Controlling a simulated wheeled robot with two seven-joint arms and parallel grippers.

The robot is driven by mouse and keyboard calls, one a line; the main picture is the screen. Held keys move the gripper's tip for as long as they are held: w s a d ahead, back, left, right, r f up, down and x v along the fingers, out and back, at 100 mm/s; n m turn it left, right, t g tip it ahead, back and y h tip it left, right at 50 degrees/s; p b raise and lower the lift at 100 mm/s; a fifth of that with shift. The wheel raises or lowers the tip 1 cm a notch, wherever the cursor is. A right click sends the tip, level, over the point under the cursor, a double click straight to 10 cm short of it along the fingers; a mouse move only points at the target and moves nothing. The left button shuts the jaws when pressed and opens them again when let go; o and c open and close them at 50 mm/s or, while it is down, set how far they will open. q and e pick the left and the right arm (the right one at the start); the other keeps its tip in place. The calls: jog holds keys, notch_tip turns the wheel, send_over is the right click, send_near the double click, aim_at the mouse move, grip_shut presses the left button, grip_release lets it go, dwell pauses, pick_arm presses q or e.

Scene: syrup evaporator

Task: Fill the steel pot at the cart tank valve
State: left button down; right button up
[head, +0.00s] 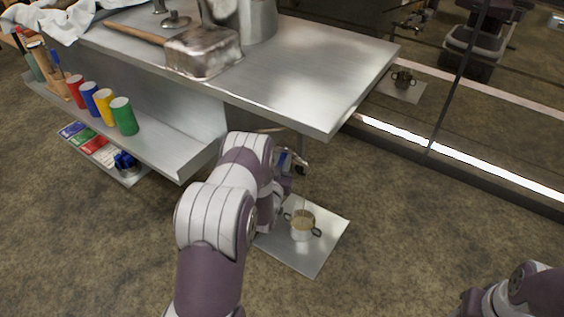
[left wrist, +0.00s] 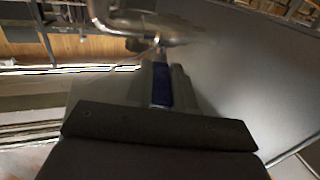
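The steel pot (head: 301,230) stands upright on a flat metal sheet (head: 318,258) on the floor, below the table corner. It has two dark handles and tan liquid inside. A thin tan stream runs down into it from the valve spout (head: 302,168). My left gripper (head: 285,163) is at the valve beneath the table, partly hidden by my arm. In the left wrist view its fingers close around the blue valve handle (left wrist: 161,86), with the metal pipe (left wrist: 150,25) just beyond. My right arm shows at the lower right; its gripper is out of view.
The steel table (head: 300,75) overhangs the valve and carries a metal pan (head: 203,52). A side shelf (head: 170,150) holds red, blue, yellow and green cups. A dark glass wall (head: 480,120) stands at the right and reflects the pot. The floor between is clear.

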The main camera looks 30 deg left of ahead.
pick_arm(q)
jog(key=m+h, duration=0.1)
jog(key=h, duration=0.1)
jog(key=a+m+h, duration=0.1)
jog(key=h, duration=0.1)
jog(key=a+m+h, duration=0.1)
jog(key=m+h, duration=0.1)
jog(key=shift+s+a+t, duration=0.1)
jog(key=shift+t, duration=0.2)
jog(key=c, duration=1)
grip_release()
jog(key=shift+o, duration=0.2)
jog(key=s+a+p, duration=0.1)
jog(key=s+p, duration=0.4)
jog(key=s, duration=0.7)
jog(key=shift+s, duration=0.3)
